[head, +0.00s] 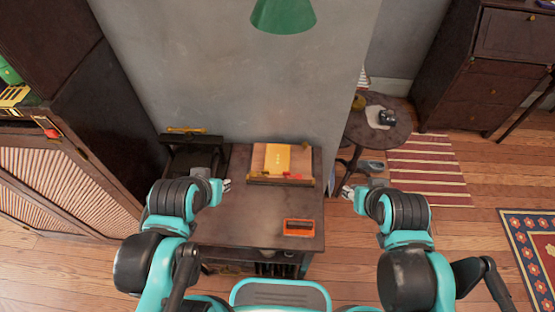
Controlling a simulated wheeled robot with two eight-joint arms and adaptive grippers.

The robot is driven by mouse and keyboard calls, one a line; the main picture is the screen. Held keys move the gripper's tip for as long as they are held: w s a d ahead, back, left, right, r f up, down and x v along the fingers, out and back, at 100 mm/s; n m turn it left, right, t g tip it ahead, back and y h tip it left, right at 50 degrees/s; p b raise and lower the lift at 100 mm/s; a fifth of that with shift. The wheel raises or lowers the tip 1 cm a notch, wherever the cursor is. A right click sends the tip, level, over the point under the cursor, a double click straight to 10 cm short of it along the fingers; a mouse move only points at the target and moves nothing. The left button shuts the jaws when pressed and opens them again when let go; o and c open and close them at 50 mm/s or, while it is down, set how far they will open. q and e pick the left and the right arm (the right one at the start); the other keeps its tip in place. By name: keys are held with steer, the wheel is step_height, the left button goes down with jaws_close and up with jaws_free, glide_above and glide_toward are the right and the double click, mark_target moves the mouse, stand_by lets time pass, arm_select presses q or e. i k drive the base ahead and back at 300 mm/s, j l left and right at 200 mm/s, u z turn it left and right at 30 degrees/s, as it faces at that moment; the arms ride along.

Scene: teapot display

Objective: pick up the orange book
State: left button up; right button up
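An orange-yellow, flat, book-like item (277,159) lies on a tan board or tray (258,158) at the back of the dark table. A smaller orange-red item with a dark face (299,227) lies near the table's front right; I cannot tell whether it is a book. My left gripper (227,185) is over the table's left part, left of the tray and apart from both items. My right gripper (347,192) is beyond the table's right edge, apart from both. The fingers are too small to tell whether either gripper is open or shut.
The dark table (248,218) has bare room in its middle. A green lamp shade (283,16) hangs above. A round side table (390,130) with small objects stands at right. A dark cabinet (75,170) stands at left. A striped rug (430,170) lies at right.

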mark_target(278, 156)
steer(key=k+l, duration=0.15)
steer(key=l, duration=0.2)
steer(key=k+l, duration=0.15)
steer(key=l, duration=0.2)
steer(key=i+l, duration=0.1)
steer(key=l, duration=0.3)
steer(key=i+l+u, duration=0.1)
steer(key=l, duration=0.3)
steer(key=i+l, duration=0.1)
steer(key=l, duration=0.3)
steer(key=i+l, duration=0.15)
steer(key=i, duration=0.35)
steer(key=j+u, duration=0.05)
